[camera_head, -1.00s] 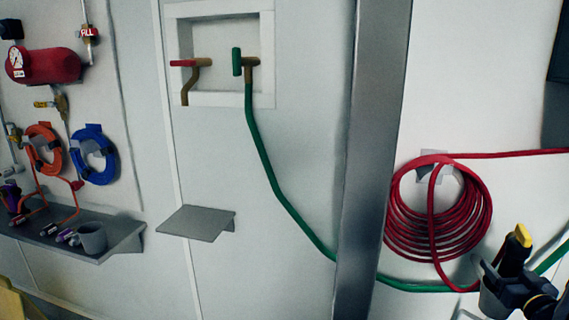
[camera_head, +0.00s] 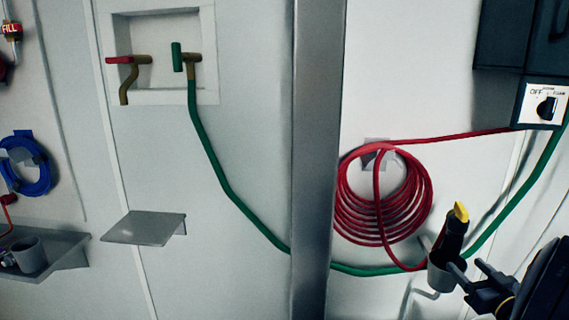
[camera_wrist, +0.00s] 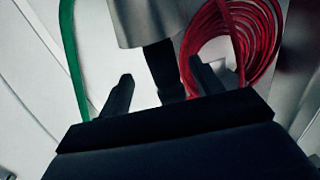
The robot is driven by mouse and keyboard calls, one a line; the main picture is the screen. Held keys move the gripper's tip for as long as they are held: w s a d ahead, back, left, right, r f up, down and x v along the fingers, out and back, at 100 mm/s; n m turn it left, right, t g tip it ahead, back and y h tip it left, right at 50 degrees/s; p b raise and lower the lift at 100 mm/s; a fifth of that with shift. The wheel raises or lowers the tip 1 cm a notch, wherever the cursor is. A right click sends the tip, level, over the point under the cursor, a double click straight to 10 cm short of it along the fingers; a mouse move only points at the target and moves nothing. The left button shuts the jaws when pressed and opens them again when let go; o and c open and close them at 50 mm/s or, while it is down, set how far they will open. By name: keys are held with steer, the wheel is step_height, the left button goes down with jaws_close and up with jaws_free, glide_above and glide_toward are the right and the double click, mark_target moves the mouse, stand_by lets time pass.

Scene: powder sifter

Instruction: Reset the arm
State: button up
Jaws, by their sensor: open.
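My gripper (camera_head: 472,272) is at the lower right of the head view, beside a grey cup-shaped holder (camera_head: 441,276) on the wall. A black spray nozzle with a yellow tip (camera_head: 455,230) stands upright in that holder. In the wrist view my gripper (camera_wrist: 160,88) has its two black fingers spread apart. The grey holder (camera_wrist: 148,22) is beyond the fingers, and a black part (camera_wrist: 161,65) below it shows between them. I cannot tell whether the fingers touch it.
A coiled red hose (camera_head: 385,200) hangs on the wall left of my gripper. A green hose (camera_head: 225,185) runs behind a metal post (camera_head: 320,150). A dark box with an OFF dial (camera_head: 545,105) is at the upper right. A small empty shelf (camera_head: 143,228) is at the left.

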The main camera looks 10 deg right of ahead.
mark_target(456, 204)
steer(key=w, duration=0.5)
steer(key=w+d+p, duration=0.1)
steer(key=w, duration=0.2)
steer(key=shift+w, duration=0.35)
steer(key=r+p, duration=0.8)
steer(key=r, duration=0.4)
steer(key=shift+w, duration=0.2)
steer(key=shift+r+p, duration=0.75)
steer(key=shift+r, duration=0.15)
